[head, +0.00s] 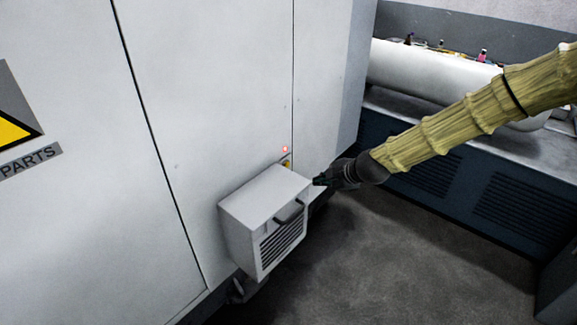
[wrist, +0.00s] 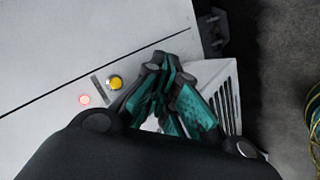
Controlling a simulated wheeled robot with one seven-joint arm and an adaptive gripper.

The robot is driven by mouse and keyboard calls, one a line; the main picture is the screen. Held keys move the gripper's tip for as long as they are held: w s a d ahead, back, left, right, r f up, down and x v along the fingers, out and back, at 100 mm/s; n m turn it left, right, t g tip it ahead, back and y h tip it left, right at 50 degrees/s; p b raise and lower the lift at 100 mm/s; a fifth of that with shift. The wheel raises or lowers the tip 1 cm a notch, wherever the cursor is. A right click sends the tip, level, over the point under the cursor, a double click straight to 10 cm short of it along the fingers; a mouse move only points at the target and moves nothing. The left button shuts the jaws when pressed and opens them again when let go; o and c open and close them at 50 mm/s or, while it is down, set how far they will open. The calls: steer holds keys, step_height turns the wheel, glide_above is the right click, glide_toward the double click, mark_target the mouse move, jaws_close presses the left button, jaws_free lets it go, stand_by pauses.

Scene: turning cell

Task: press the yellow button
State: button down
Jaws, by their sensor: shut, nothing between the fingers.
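The yellow button (wrist: 115,83) is a small round cap on the white machine panel, left of my fingertips in the wrist view. In the head view the yellow button (head: 286,164) shows just above the box-shaped unit, partly hidden by it. A small red light (wrist: 85,99) glows beside the button; in the head view the light (head: 285,149) is just above it. My gripper (wrist: 168,72) is shut and empty, with its teal-padded fingers together. In the head view my gripper (head: 318,181) is to the right of the button, apart from it.
A white box with a vent grille and dark handle (head: 262,215) juts from the panel below the button, close to my gripper. A large white cylinder (head: 430,72) and dark blue cabinets (head: 440,165) stand behind my arm. The grey floor (head: 370,270) is clear.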

mark_target(286, 164)
steer(key=shift+a, duration=0.1)
steer(key=w+a, duration=0.5)
steer(key=a, duration=0.2)
stand_by(0.4)
steer(key=shift+w+a, duration=0.1)
steer(key=shift+w, duration=0.1)
stand_by(1.3)
steer(key=shift+w+a, duration=0.15)
steer(key=shift+a, duration=0.1)
steer(key=shift+w+a, duration=0.2)
steer(key=shift+a, duration=0.05)
stand_by(0.9)
steer(key=shift+d+b, duration=0.1)
steer(key=shift+b, duration=0.2)
steer(key=shift+s+d, duration=0.45)
steer(key=shift+d, duration=0.1)
